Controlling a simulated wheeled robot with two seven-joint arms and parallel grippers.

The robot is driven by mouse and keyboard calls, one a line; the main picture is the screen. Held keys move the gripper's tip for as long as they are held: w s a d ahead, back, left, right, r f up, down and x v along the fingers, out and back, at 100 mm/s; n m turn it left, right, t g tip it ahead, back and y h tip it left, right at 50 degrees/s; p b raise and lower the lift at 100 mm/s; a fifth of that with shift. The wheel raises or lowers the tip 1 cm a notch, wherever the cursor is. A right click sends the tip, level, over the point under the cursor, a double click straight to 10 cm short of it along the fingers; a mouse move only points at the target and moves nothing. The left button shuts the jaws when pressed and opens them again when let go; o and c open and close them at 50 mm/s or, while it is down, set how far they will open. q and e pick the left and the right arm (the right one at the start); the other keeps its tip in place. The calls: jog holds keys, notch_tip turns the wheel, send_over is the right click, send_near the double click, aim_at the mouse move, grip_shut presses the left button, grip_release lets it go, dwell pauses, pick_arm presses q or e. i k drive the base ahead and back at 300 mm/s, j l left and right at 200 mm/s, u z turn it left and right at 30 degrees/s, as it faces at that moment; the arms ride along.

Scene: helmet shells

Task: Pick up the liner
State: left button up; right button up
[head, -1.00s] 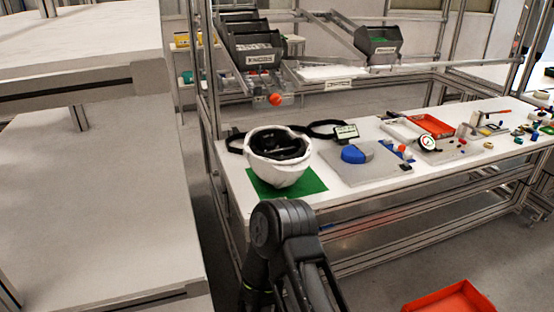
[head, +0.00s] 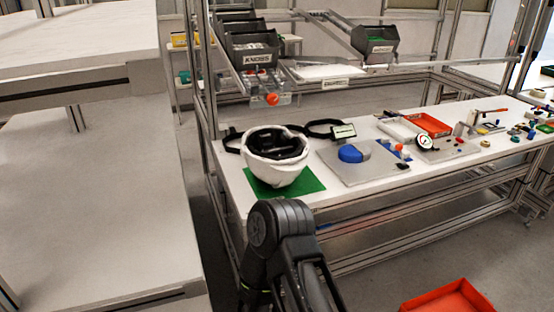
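A white helmet shell (head: 278,176) sits open side up on a green mat (head: 309,184) at the left end of the white workbench. A black liner (head: 275,146) shows inside the shell's opening. Black straps or bands (head: 233,139) lie behind the shell on the bench. Part of one of my arms stands in front of the bench at the bottom middle, below the mat. Neither gripper's fingers show in the head view.
A grey plate with a blue dome (head: 350,154) lies right of the helmet. A red tray (head: 431,124) and several small parts lie farther right. Bins (head: 250,45) hang behind. Grey shelving stands at left. A red box (head: 448,299) is at lower right.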

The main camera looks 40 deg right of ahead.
aim_at(275, 144)
jog(key=l+u, duration=0.1)
jog(key=l, duration=1.45)
jog(key=k+l, duration=0.15)
jog(key=l, duration=1.4)
jog(key=i+u, duration=0.05)
